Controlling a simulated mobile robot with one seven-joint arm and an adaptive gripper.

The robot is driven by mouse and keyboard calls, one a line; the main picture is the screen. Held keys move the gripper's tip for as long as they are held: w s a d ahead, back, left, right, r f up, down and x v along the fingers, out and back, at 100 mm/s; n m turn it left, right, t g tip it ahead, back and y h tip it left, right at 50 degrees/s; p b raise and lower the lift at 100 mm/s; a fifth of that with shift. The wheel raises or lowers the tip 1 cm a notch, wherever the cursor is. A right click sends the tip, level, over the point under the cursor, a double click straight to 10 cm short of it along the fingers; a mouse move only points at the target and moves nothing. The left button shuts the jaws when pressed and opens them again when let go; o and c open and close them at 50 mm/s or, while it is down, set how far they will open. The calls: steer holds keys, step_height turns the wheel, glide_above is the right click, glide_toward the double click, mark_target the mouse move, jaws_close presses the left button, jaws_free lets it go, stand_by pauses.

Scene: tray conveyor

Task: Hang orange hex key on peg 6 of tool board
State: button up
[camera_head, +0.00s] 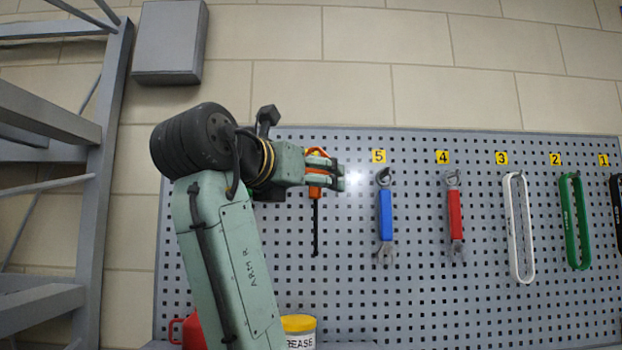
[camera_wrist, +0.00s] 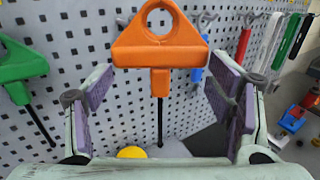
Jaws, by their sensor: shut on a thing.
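My gripper (camera_head: 328,178) is shut on the handle, in front of the tool board (camera_head: 345,260).
A blue wrench (camera_head: 385,212) hangs at 5 and a red wrench (camera_head: 455,213) at 4. White (camera_head: 521,228) and green (camera_head: 575,222) looped tools hang at 3 and 2. A green-handled hex key (camera_wrist: 20,72) hangs left in the wrist view. A yellow-lidded grease can (camera_head: 299,331) stands below.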

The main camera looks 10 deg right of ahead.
steer(key=w+d+f+p, duration=0.1)
steer(key=w+d+p, duration=0.1)
steer(key=w, duration=0.7)
steer(key=shift+w+f+p, duration=0.25)
steer(key=shift+f+p, duration=0.05)
steer(key=shift+p, duration=0.3)
stand_by(0.3)
stand_by(0.4)
steer(key=o, duration=1.4)
steer(key=v, duration=1.2)
